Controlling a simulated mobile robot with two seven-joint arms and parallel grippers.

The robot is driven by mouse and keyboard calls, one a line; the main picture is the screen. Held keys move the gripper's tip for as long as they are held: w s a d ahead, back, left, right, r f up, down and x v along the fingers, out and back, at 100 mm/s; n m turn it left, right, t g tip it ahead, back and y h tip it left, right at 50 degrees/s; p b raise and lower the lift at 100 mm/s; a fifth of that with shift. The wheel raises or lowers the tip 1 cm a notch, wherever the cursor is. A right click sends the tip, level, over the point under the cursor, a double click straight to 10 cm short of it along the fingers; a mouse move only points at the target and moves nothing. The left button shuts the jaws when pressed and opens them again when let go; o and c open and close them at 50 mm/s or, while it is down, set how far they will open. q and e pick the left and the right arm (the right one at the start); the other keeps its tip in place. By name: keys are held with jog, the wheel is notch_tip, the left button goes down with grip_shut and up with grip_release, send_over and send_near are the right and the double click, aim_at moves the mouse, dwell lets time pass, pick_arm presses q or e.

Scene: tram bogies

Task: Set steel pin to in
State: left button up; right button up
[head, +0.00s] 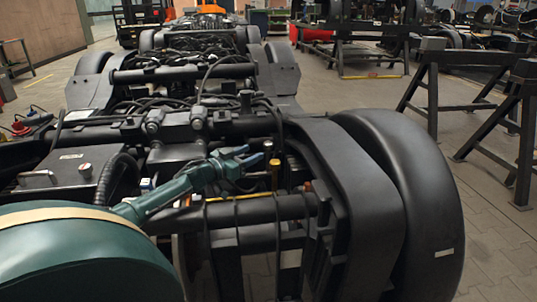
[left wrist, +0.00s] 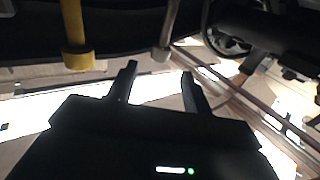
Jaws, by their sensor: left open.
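My left gripper (head: 250,154) reaches in from the left over the near end of the black bogie frame (head: 262,208). Its two bluish fingers are apart. In the left wrist view the open gripper (left wrist: 159,70) shows dark fingers with nothing held between them. A slim grey pin (left wrist: 168,32), which looks like the steel pin, hangs just beyond the gap between the fingertips. It appears apart from both fingers. A thicker yellow-ended pin (left wrist: 77,52) hangs to its left. In the head view a yellow pin (head: 274,175) stands just right of the gripper; I cannot make out the grey pin there.
A large black wheel cover (head: 405,190) stands right of the gripper. Hoses and crossbeams crowd the bogie behind it. Black trestles (head: 432,85) stand on the right.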

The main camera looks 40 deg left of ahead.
aim_at(265, 147)
pick_arm(q)
jog(key=w+b, duration=0.1)
jog(key=w, duration=0.1)
jog(key=w+b, duration=0.2)
jog(key=w, duration=0.1)
jog(key=w+b, duration=0.1)
jog(key=w, duration=0.2)
jog(key=shift+w+d+b, duration=0.15)
jog(key=shift+d+b, duration=0.2)
jog(key=shift+b, duration=0.05)
jog(key=shift+w, duration=0.1)
grip_shut()
pick_arm(e)
jog(key=shift+w+a+r+m+t+y, duration=0.3)
jog(key=shift+a+t+y, duration=0.1)
jog(key=shift+y, duration=0.4)
